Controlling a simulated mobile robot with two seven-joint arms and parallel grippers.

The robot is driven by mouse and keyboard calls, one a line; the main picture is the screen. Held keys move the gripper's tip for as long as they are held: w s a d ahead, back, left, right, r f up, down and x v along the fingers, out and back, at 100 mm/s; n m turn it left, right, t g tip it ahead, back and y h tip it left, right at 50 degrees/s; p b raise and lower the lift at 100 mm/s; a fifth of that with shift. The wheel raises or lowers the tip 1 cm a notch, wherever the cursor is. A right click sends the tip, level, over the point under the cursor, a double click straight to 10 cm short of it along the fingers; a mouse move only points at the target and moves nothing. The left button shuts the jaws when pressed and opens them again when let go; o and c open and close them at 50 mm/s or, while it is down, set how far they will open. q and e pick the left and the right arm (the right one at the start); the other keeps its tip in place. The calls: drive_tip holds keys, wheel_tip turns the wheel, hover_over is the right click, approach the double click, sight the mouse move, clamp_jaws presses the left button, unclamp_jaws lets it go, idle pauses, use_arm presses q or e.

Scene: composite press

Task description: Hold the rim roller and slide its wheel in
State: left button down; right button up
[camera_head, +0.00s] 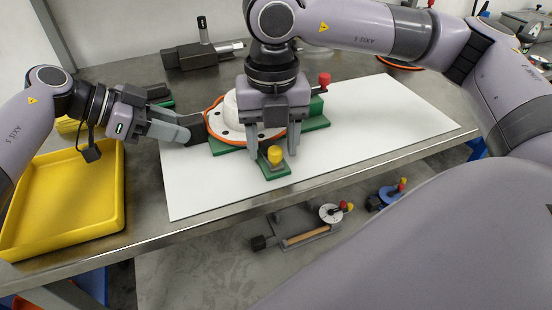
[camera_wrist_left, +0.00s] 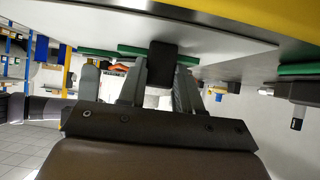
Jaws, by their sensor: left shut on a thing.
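The round white fixture (camera_head: 218,131) has an orange rim and green base pieces, and stands on the white sheet. A red knob (camera_head: 324,79) is at its right and a yellow knob (camera_head: 275,155) at its front on a green block (camera_head: 278,170). I cannot tell which part is the rim roller or its wheel. My left gripper (camera_head: 187,127) is shut on a dark block (camera_head: 197,127) at the fixture's left side; that block also shows in the left wrist view (camera_wrist_left: 162,62). My right gripper (camera_head: 275,145) points down over the fixture's front, fingers apart on either side of the yellow knob, hiding part of the fixture.
A yellow tray (camera_head: 115,200) is at the table's left. A dark grey device (camera_head: 200,56) stands at the back. The white sheet (camera_head: 390,115) is clear to the right. Below the table's front edge, a tool with a white disc (camera_head: 330,213) and a blue one (camera_head: 385,197) show.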

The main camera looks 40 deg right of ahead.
sight(273, 147)
use_arm(q)
drive_tip(key=shift+w+a, duration=0.1)
drive_tip(key=shift+w, duration=0.05)
use_arm(e)
wheel_tip(273, 147, up, 12)
idle(0.4)
idle(0.3)
use_arm(q)
drive_tip(key=c, duration=0.7)
unclamp_jaws()
